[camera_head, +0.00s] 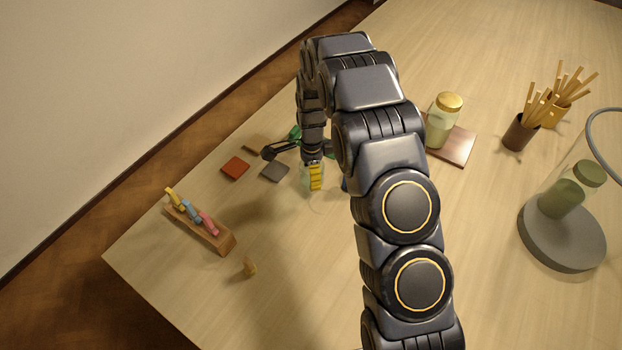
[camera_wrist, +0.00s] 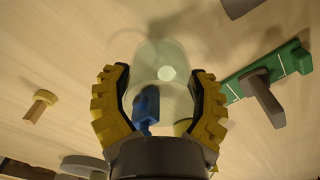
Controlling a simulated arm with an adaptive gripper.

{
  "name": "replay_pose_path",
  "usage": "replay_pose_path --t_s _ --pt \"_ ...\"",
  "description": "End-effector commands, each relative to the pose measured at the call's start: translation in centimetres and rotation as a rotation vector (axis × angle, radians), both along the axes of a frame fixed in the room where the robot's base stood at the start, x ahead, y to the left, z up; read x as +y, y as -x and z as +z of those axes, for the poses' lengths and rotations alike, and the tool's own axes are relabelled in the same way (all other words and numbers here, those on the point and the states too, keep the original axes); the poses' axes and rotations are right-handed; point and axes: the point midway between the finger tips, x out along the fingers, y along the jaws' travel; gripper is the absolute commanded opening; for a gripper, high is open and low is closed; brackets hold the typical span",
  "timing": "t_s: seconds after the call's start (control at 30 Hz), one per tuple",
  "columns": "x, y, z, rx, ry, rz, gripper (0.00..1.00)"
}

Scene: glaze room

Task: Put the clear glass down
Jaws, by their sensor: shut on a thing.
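The clear glass (camera_wrist: 178,98) is between the two yellow padded fingers of my gripper (camera_wrist: 163,73) in the wrist view, and my gripper is shut on it. In the head view my gripper (camera_head: 315,178) points down over the table (camera_head: 290,290), and a pale edge of the glass (camera_head: 304,178) shows beside the yellow finger. I cannot tell whether the base of the glass touches the table. A blue thing (camera_wrist: 147,106) shows through or behind the glass.
Red (camera_head: 235,168) and grey (camera_head: 274,172) tiles lie left of my gripper. A wooden rack (camera_head: 205,230) with coloured pieces and a small wooden piece (camera_head: 248,267) are nearer. A gold-lidded jar (camera_head: 443,118) stands right. A green thing (camera_wrist: 268,73) lies close by.

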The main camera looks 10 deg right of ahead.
Motion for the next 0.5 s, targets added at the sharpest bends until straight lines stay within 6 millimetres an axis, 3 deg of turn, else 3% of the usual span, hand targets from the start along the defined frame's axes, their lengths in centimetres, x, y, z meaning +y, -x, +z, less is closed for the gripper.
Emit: replay_pose_path --t_s 0.2,0.4,0.5 --pt "0.0 -0.8 -1.0 0.000 0.000 -0.001 0.32" --pt "0.0 -0.8 -3.7 -0.002 0.000 -0.001 0.32" --pt "0.0 -0.8 -4.0 -0.003 0.000 -0.001 0.32"
